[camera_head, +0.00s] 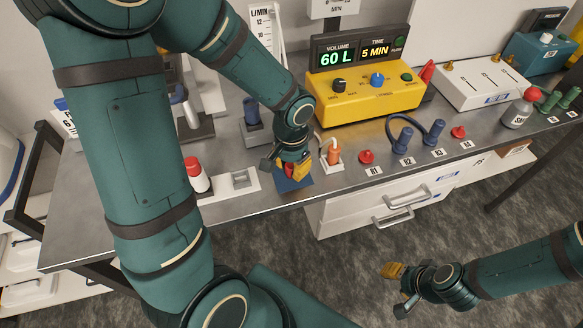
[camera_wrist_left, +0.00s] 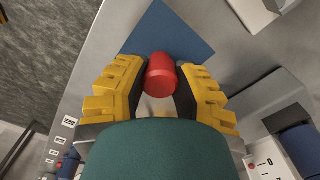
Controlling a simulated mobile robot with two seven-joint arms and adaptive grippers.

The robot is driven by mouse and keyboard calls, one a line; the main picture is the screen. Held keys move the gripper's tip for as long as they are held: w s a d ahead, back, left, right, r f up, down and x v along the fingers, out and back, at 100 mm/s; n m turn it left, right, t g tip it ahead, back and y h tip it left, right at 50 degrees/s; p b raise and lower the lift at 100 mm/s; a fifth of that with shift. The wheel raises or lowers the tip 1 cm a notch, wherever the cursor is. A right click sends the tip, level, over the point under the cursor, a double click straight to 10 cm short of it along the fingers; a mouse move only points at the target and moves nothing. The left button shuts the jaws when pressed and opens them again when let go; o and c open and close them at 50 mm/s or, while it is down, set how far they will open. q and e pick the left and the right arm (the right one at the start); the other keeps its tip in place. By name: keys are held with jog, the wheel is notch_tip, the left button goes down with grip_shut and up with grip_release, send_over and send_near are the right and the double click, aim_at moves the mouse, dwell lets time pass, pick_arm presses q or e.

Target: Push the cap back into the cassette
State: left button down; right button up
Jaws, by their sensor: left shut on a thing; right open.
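My left gripper (camera_head: 291,168) is over a small blue mat (camera_head: 294,185) near the bench's front edge. In the left wrist view its yellow fingers (camera_wrist_left: 160,82) are closed on the sides of a red cylindrical cap (camera_wrist_left: 161,72). The blue mat (camera_wrist_left: 165,28) lies beyond the cap. A pale patch shows under the cap between the fingers; I cannot tell whether it is the cassette or how the cap sits against it. In the head view the gripper mostly hides the held piece. My right gripper (camera_head: 395,284) is open and empty, over the floor at the lower right.
An orange piece with a pale tube stands in a white holder (camera_head: 332,163), just right of the left gripper. A red-capped white bottle (camera_head: 198,180) stands left. A yellow pump box (camera_head: 370,96) is behind. Red and blue connectors (camera_head: 367,157) line the front edge rightward.

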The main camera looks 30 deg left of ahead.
pick_arm(q)
jog(key=shift+r, duration=0.1)
jog(key=shift+r+p, duration=2)
jog(key=shift+r, duration=0.55)
